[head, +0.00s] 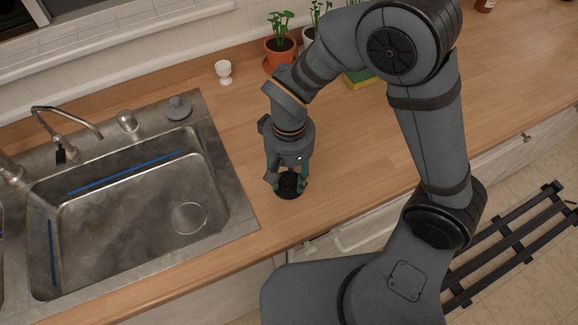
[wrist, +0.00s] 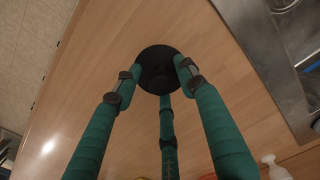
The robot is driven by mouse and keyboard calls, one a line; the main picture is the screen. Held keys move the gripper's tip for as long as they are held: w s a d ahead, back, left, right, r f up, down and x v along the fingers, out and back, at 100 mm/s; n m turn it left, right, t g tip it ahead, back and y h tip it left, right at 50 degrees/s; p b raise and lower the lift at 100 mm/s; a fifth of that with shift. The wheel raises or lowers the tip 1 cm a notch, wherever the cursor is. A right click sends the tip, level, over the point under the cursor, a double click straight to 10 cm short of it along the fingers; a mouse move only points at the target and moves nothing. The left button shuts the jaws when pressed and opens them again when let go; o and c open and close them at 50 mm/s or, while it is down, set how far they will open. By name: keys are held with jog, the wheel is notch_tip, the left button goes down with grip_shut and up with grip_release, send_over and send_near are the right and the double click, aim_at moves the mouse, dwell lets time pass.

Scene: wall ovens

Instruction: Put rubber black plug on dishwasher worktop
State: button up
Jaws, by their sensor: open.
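The black rubber plug (head: 290,186) is a round dark disc on the wooden worktop (head: 345,185), to the right of the sink and near the worktop's front edge. My gripper (head: 287,180) points down at the plug, its green fingers on either side of it. In the wrist view the plug (wrist: 158,69) lies between and just beyond the spread fingertips (wrist: 160,88). The gripper is open. I cannot tell whether any finger touches the plug.
A steel sink (head: 140,215) with a tap (head: 65,120) is on the left. A grey stopper (head: 178,107) sits on its back rim. An egg cup (head: 223,72), potted plants (head: 281,50) and a sponge (head: 358,79) stand at the back. The worktop to the right is clear.

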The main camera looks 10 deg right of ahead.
aim_at(288, 177)
jog(key=shift+w+a+r, duration=0.1)
jog(key=shift+r, duration=0.5)
notch_tip(288, 177, up, 11)
